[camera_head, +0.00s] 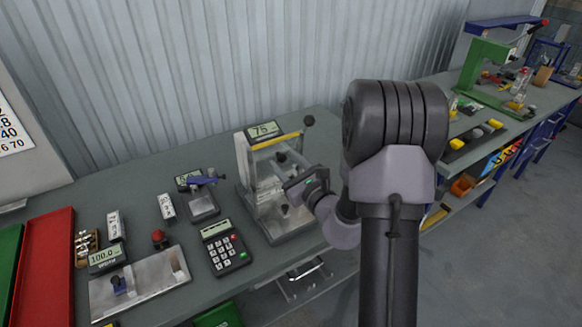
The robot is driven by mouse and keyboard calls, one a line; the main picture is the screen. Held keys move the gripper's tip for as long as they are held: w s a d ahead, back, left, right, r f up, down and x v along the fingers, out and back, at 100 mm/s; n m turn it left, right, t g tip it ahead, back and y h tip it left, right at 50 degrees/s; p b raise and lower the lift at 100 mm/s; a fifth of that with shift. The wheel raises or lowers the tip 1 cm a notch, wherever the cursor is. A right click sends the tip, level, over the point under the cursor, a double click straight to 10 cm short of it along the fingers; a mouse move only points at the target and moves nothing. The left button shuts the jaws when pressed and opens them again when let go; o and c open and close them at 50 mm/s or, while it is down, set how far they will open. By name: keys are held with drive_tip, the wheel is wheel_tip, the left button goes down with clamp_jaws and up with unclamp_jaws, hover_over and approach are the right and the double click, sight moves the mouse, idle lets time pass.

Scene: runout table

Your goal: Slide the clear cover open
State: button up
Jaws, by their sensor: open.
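A grey bench device (243,165) with a display reading about 75 and a yellow strip stands on the table near the middle of the view. A clear cover (265,188) seems to fill the device's front opening; its edges are hard to make out. A dark round knob (308,120) stands at the device's top right. My gripper (283,165) is at the right part of the device's front, with its fingers toward the opening. It looks open and empty. Whether the fingers touch the cover cannot be told. My arm comes in from the right and hides the table behind it.
A keypad unit (226,250) and a small scale with a blue item (201,196) stand left of the device. A metal plate fixture (150,288) and a red tray (45,268) are further left. A corrugated wall (190,70) runs behind. A green press (490,75) stands far right.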

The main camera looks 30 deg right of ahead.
drive_tip(key=s+p, duration=1.1)
drive_tip(key=s, duration=0.6)
drive_tip(key=shift+s+d, duration=0.15)
drive_tip(key=shift+d, duration=0.15)
